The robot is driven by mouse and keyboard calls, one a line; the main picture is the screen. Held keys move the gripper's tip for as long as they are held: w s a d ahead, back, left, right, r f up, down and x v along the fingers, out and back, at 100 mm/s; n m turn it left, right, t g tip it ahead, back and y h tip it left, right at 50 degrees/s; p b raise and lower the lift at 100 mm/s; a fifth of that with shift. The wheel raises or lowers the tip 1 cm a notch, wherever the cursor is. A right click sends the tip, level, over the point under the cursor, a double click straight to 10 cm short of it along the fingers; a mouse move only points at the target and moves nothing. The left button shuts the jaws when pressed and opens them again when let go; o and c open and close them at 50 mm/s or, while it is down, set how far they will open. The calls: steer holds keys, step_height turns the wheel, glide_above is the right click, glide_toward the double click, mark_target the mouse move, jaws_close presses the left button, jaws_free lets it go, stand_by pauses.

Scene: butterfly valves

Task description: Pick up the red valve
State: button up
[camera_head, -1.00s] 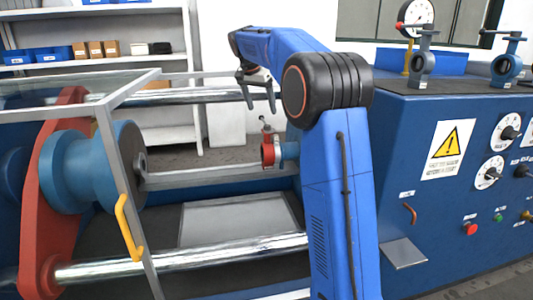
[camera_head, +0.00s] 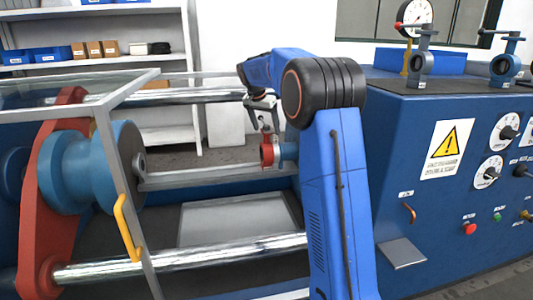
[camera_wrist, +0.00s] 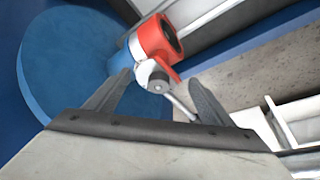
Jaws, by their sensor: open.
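The red valve (camera_head: 268,152) has a short red ring body with a small upright stem and handle. It sits at the end of a blue pipe (camera_head: 289,151) on the machine. In the wrist view the red valve (camera_wrist: 156,38) is ahead of the fingertips, with its grey stem and lever pointing towards my gripper (camera_wrist: 160,88). The stem lies between the two open fingers, and the fingers do not appear to touch it. In the head view my gripper (camera_head: 265,118) is just above the valve, pointing down, partly hidden by my arm.
A blue cabinet (camera_head: 385,160) with gauges and buttons stands on the right. Two grey-blue valves (camera_head: 421,68) (camera_head: 505,68) stand on its top. A glass guard frame (camera_head: 125,180) and polished bars (camera_head: 180,261) are on the left. A shelf (camera_head: 100,30) is behind.

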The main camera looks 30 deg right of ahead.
steer(key=shift+f, duration=0.1)
steer(key=shift+c, duration=0.6)
steer(key=c, duration=1.5)
jaws_close()
